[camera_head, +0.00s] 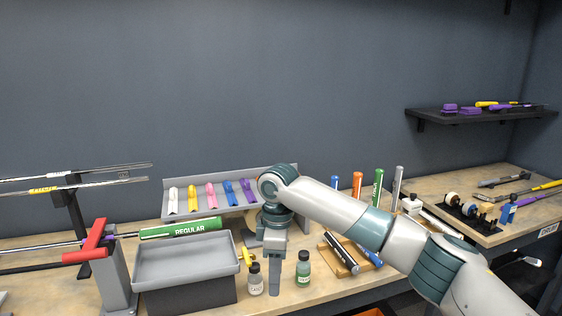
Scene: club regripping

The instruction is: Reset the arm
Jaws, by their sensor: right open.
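My right arm comes in from the right, and its gripper (272,272) points down at the front of the workbench (330,292). It is open, and I see nothing held in it. It hangs between a small white-labelled bottle (255,280) and a small green bottle (303,268). I cannot tell whether it touches either one. My left gripper is not in view.
A grey tray (150,262) and a red-handled clamp (92,243) holding a shaft stand left. A green REGULAR grip (190,229) lies behind the tray. A sloped rack (180,212) holds coloured pieces. Upright grips and a wooden board (335,258) are on the right.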

